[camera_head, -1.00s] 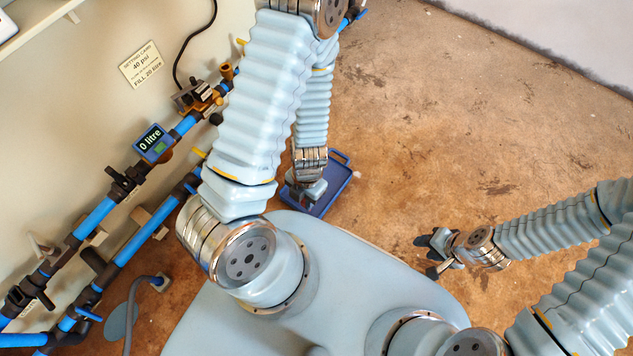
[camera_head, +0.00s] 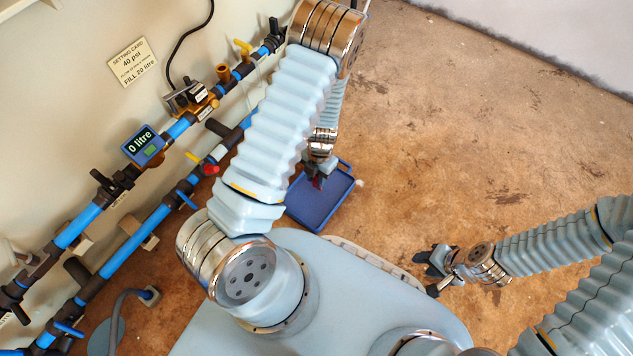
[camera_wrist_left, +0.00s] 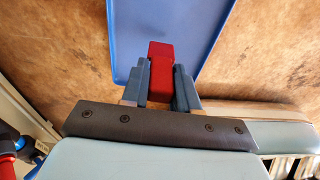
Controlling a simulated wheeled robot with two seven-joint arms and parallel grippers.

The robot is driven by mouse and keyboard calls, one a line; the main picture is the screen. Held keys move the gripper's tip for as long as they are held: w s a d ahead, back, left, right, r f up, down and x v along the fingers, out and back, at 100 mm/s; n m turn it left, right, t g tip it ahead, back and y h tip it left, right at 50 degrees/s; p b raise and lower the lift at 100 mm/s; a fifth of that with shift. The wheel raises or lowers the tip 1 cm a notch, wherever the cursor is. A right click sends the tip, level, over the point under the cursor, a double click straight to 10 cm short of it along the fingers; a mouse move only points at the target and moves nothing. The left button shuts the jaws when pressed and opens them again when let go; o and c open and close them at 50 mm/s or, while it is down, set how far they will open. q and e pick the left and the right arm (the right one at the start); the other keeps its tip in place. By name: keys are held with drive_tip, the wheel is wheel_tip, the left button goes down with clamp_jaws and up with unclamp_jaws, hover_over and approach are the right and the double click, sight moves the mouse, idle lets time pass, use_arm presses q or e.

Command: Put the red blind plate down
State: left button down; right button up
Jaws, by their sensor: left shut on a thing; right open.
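The red blind plate (camera_wrist_left: 161,68) is in the left wrist view, clamped between the two fingers of my left gripper (camera_wrist_left: 160,85). In the head view my left gripper (camera_head: 317,178) is over the upper left part of a blue tray (camera_head: 322,205), mostly hidden by my forearm, with a bit of red at its tip. The blue tray also shows behind the plate in the left wrist view (camera_wrist_left: 205,28). I cannot tell whether the plate touches the tray. My right gripper (camera_head: 432,268) is open and empty above the floor at the right.
Blue pipes (camera_head: 115,260) with valves run along the wall at the left. A meter (camera_head: 143,145) reads 0 litre, and a setting card (camera_head: 133,62) is on the wall. A red fitting (camera_head: 210,169) sits on the lower pipe. The brown floor (camera_head: 450,120) to the right is clear.

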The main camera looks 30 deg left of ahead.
sight(316, 183)
use_arm(q)
wheel_tip(316, 183, down, 3)
drive_tip(key=shift+s+r+b, duration=0.1)
drive_tip(key=shift+b, duration=0.25)
drive_tip(key=c, duration=1.3)
unclamp_jaws()
drive_tip(key=o, duration=0.5)
drive_tip(key=shift+c, duration=0.2)
